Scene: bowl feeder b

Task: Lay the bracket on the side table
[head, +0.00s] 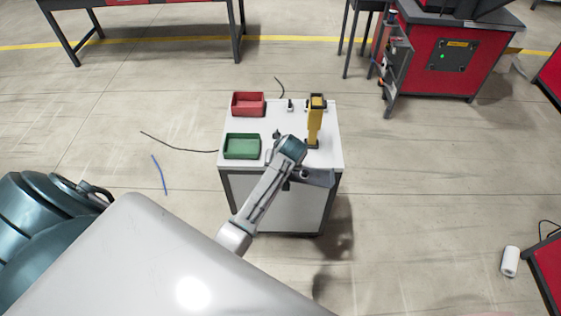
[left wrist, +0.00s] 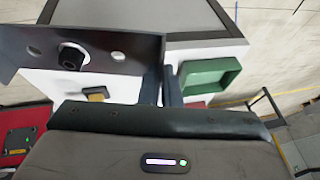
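The bracket is a dark grey plate with two small holes and a dark round feature in its middle. It fills the upper left of the left wrist view (left wrist: 118,43) and shows small in the head view (head: 318,178). My left gripper (left wrist: 161,87) has its fingers closed on the bracket's end; in the head view the wrist mostly hides the fingers. The bracket sticks out sideways over the front edge of the white-topped side table (head: 327,130). Its exact height above the top cannot be told. My right gripper is in neither view.
On the side table, a green bin (head: 242,147) and a red bin (head: 248,104) stand at the left. A yellow upright device (head: 315,122) stands at the right, with small dark parts between. Some bare white top shows at the right. Cables lie on the floor.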

